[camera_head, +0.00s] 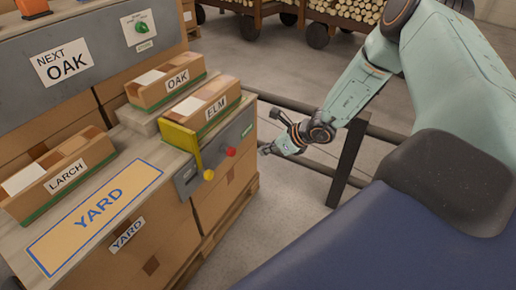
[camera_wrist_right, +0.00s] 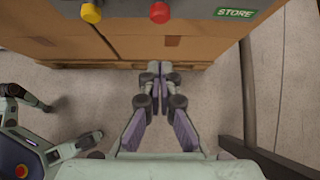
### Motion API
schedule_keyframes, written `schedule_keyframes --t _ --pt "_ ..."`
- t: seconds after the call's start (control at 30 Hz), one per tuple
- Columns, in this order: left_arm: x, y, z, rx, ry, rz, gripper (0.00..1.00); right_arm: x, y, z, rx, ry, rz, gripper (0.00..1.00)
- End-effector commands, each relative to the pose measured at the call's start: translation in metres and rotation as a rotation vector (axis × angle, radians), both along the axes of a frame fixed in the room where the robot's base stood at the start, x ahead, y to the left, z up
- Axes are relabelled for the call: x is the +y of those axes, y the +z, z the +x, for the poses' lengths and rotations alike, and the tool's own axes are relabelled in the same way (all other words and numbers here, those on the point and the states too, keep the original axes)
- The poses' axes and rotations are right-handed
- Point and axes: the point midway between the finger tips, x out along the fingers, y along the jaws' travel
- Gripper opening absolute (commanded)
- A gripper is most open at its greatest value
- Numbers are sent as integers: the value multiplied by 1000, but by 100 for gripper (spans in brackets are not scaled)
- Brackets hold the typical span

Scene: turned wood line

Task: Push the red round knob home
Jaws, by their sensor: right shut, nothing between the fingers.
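The red round knob (camera_head: 231,152) sticks out from the grey front panel of the yard bench, to the right of a yellow knob (camera_head: 209,175). The red knob also shows at the top of the right wrist view (camera_wrist_right: 160,12). My right gripper (camera_head: 267,150) is to the right of the red knob in the head view, apart from it. In the right wrist view its fingers (camera_wrist_right: 160,72) are together with nothing between them, and they appear below the red knob. My left gripper is not in view.
Blocks marked OAK (camera_head: 178,82), ELM (camera_head: 215,106) and LARCH (camera_head: 66,177) lie on the bench. A dark rail post (camera_head: 347,160) stands close to my right arm. Bare floor lies between bench and rail.

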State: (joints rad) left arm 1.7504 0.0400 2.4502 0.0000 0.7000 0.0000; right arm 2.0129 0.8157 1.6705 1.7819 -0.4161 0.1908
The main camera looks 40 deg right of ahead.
Motion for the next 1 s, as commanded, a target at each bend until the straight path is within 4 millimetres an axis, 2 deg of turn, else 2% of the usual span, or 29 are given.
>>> schedule_keyframes --t 0.03,0.3,0.87,0.97,1.0 --pt "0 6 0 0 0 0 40 -3 7 -3 -2 -4 1 0" --pt "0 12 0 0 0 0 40 -6 14 -14 0 0 0 0" --pt "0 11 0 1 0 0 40 -6 13 -16 2 1 -4 0" --pt "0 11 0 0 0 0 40 -8 5 -23 38 27 -41 0" --pt "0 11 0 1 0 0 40 -6 -1 -32 69 67 -75 0"
